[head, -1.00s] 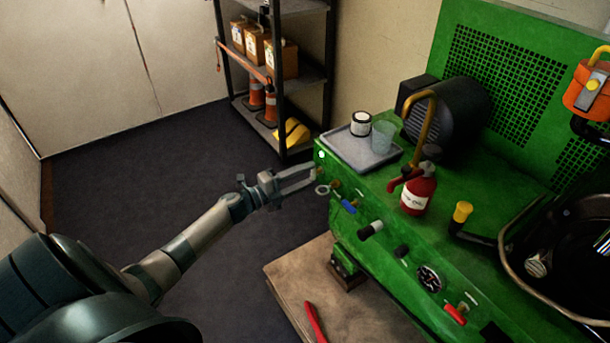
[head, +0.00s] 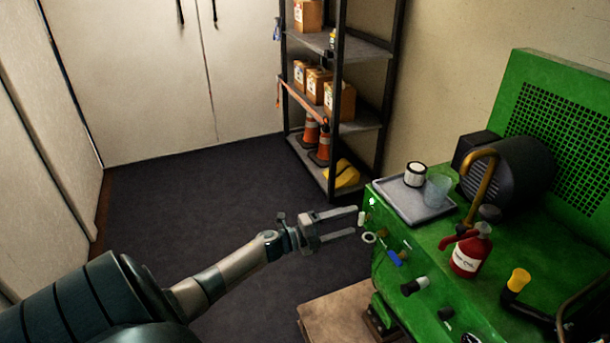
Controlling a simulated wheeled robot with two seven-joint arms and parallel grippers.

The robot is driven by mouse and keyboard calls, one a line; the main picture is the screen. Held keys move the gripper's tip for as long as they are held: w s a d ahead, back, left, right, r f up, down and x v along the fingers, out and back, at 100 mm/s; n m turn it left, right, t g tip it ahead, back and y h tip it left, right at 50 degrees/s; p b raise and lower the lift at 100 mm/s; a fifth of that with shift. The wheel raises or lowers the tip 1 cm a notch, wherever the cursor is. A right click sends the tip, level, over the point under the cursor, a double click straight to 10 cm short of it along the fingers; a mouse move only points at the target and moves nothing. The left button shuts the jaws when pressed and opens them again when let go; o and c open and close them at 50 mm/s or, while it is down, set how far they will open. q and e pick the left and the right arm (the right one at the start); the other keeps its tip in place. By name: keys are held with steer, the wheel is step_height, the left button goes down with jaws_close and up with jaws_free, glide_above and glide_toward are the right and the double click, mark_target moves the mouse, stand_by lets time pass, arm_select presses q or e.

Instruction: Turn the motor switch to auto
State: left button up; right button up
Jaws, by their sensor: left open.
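The green machine (head: 455,240) stands at the right, with a row of knobs and switches on its front panel. A small white knob (head: 361,218) is at the panel's left end, a ring-shaped part (head: 369,238) just below it. Farther right are a blue handle (head: 398,259) and a black knob with a pale end (head: 415,286). I cannot read which one is the motor switch or its setting. My left gripper (head: 355,221) is open and empty, its fingertips close to the white knob; I cannot tell whether they touch it. My right gripper is not in view.
A wooden pallet-like board (head: 335,312) lies below. A shelf (head: 357,115) stands behind; dark floor (head: 200,200) is open.

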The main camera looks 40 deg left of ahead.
arm_select(q)
steer(key=v, duration=1.5)
steer(key=shift+b, duration=0.4)
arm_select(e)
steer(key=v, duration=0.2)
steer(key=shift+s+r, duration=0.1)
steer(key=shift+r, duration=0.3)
arm_select(q)
steer(key=shift+s, duration=0.15)
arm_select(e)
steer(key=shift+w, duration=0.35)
arm_select(q)
steer(key=shift+f, duration=0.1)
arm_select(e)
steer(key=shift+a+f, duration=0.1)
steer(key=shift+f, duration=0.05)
